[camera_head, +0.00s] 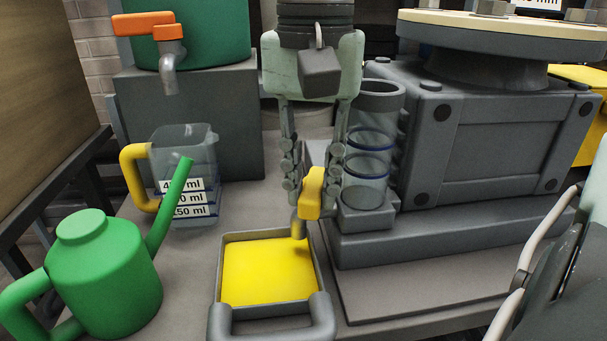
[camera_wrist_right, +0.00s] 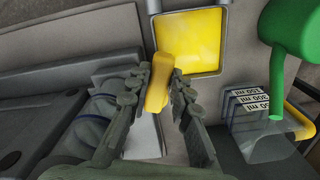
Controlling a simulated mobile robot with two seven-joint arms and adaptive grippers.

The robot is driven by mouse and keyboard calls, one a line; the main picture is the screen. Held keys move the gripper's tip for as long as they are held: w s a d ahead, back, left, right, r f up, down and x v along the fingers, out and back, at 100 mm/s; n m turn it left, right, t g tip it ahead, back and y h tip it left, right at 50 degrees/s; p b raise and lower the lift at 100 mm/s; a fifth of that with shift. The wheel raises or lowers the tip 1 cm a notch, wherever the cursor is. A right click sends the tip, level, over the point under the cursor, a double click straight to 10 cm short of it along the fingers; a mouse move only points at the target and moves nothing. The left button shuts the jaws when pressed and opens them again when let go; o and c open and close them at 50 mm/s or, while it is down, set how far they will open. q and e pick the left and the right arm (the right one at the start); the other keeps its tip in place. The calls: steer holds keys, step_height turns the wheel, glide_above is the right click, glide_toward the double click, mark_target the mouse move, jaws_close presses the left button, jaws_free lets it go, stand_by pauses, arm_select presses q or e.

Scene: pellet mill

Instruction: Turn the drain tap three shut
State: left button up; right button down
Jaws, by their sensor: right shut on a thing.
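The drain tap is a grey spout (camera_head: 297,222) with a yellow lever handle (camera_head: 312,190) in the middle of the head view, low beside the glass cylinder. My right gripper (camera_head: 311,186) reaches down from above and is shut on the yellow handle, one finger on each side. The right wrist view also shows the yellow handle (camera_wrist_right: 159,82) between the fingers. A short yellow stream shows under the spout, above a grey tray (camera_head: 225,250) holding yellow liquid. The tap's body is largely hidden behind handle and fingers. No number on the tap is readable. My left gripper is not in view.
A clear cylinder with blue rings (camera_head: 374,140) stands close right of the gripper, before a grey bolted housing (camera_head: 480,140). A measuring jug (camera_head: 200,145), a green watering can (camera_head: 100,270) and an orange-handled tap (camera_head: 150,25) are at left. The tray's handle (camera_head: 272,325) faces the front.

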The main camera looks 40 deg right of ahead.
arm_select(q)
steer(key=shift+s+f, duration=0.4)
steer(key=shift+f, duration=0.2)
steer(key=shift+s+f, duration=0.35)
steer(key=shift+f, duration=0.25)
arm_select(e)
steer(key=shift+s+d+n, duration=0.25)
steer(key=shift+n, duration=0.75)
steer(key=shift+s+d+n, duration=0.2)
steer(key=shift+d+n, duration=0.05)
steer(key=shift+n, duration=0.75)
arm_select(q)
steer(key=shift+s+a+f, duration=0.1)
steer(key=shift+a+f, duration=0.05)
arm_select(e)
steer(key=c, duration=1.4)
jaws_free()
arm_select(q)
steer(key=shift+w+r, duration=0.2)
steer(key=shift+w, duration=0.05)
arm_select(e)
steer(key=shift+o, duration=0.2)
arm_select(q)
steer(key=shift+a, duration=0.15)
arm_select(e)
steer(key=shift+r, duration=0.1)
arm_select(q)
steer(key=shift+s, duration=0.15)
arm_select(e)
step_height(320, 180, up, 12)
